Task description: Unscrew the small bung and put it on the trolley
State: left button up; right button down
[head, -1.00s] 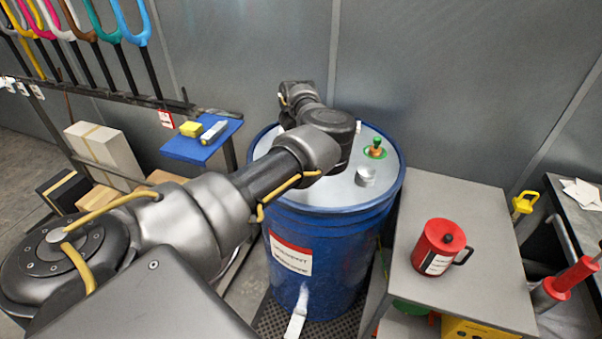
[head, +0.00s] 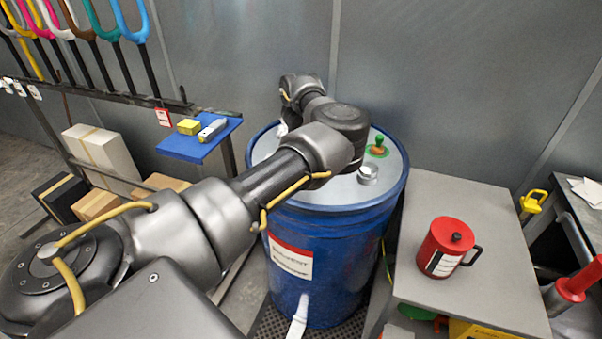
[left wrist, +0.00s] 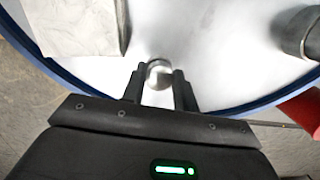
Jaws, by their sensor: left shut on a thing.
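The blue drum (head: 325,250) stands upright with a pale lid (head: 345,192). My left arm reaches over the lid and hides its left and far part, with the gripper, in the head view. In the left wrist view my left gripper (left wrist: 158,82) is shut on a small round metallic piece, the small bung (left wrist: 158,70), at the lid near the rim. I cannot tell whether it is clear of the lid. The grey-topped trolley (head: 415,220) stands right of the drum. My right gripper is not in view.
A silver cap (head: 367,174) and a green-topped fitting (head: 378,147) stand up from the lid. A red can (head: 446,248) with a black handle sits on the trolley, leaving free room behind it. A blue shelf (head: 190,146) holds small items at left.

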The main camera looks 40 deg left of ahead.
pick_arm(q)
jog(key=shift+f+n+b, duration=0.2)
jog(key=shift+n+b, duration=0.25)
jog(key=shift+n, duration=0.55)
jog(key=shift+r+n, duration=0.15)
jog(key=shift+n, duration=0.15)
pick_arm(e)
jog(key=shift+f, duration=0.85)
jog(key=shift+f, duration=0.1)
pick_arm(q)
jog(key=shift+n, duration=0.3)
jog(key=shift+r, duration=0.1)
